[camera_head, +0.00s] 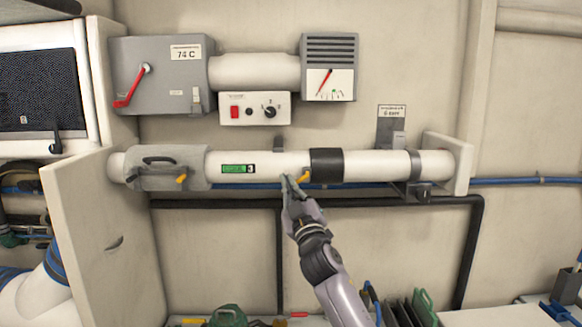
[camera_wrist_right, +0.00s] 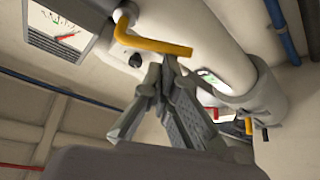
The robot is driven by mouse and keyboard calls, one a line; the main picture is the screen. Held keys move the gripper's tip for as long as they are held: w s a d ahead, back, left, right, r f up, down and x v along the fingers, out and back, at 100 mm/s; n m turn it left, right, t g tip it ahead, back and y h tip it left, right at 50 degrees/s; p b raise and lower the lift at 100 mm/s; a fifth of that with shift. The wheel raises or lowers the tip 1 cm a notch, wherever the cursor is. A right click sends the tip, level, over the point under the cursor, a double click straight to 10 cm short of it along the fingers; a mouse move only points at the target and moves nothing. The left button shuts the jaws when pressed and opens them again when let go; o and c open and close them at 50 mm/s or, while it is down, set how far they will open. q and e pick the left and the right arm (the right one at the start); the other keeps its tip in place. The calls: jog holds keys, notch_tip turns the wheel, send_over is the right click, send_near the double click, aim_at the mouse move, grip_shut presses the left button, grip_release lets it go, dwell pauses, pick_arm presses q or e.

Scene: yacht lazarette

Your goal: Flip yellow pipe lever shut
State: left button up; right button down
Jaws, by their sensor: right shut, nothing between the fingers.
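A white horizontal pipe (camera_head: 270,165) runs along the wall, with a black band and a green display on it. A small yellow lever (camera_head: 304,175) sits on its lower front. In the right wrist view the yellow lever (camera_wrist_right: 158,47) is bent, its long arm running right from the pipe. My right gripper (camera_head: 286,180) is shut and empty, just left of the lever. In the wrist view its fingertips (camera_wrist_right: 168,64) are close below the lever's long arm; I cannot tell whether they touch. A second yellow handle (camera_head: 181,179) is on the grey housing at the pipe's left end. My left gripper is not in view.
A grey box with a red lever (camera_head: 133,87), a control box (camera_head: 254,109) and a gauge (camera_head: 329,82) are above the pipe. A blue line (camera_head: 350,185) and black pipe (camera_head: 390,201) run below. A beige panel (camera_head: 110,240) stands at left.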

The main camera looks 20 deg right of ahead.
jog(key=d+f+n, duration=0.1)
jog(key=d+f+n+y, duration=0.1)
jog(key=f, duration=0.1)
jog(key=shift+s+y, duration=0.2)
jog(key=shift+y, duration=0.1)
dwell(0.5)
dwell(0.4)
dwell(0.5)
